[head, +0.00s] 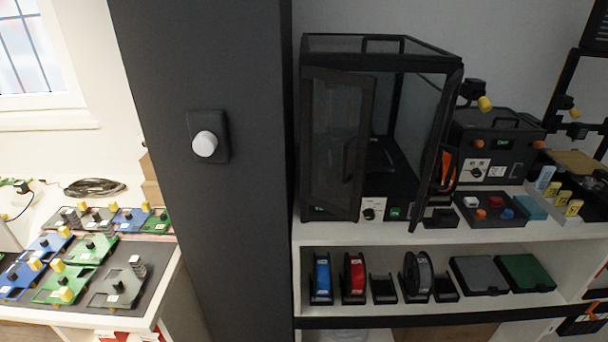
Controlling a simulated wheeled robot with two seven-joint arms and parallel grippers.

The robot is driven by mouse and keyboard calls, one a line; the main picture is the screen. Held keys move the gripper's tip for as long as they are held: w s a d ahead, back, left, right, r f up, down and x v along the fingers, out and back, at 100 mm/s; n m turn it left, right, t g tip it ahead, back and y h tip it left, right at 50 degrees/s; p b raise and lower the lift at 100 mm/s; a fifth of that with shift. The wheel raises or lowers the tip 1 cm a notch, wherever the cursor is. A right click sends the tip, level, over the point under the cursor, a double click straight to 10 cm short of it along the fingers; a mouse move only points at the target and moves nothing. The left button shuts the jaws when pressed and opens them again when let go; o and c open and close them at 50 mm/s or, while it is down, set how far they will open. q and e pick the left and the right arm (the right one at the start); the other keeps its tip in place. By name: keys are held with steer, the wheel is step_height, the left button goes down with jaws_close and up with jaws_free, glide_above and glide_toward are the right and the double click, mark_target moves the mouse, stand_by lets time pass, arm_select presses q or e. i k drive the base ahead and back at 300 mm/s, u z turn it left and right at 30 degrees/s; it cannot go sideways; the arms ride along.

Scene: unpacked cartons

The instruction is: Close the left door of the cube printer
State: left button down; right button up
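The cube printer (383,40) is a black-framed box with clear panels, standing on the white shelf unit in the head view. Its left door (338,140) is a dark-framed clear panel on the left of the front. It stands partly open, swung out from the front, with a handle (348,160) near its right edge. The right door (438,145) is also open, swung out and seen nearly edge-on. The printer's inside shows between the two doors. Neither of my grippers is in view.
A dark column (205,250) with a white knob (205,144) stands left of the printer. Right of it are a black control box (497,140) and a tray of coloured parts (490,212). Filament spools (354,276) sit on the shelf below. A table with circuit-like boards (90,262) is at left.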

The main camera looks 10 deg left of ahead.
mark_target(367, 84)
steer(key=u, duration=1.55)
steer(key=i, duration=0.55)
steer(key=z, duration=2.35)
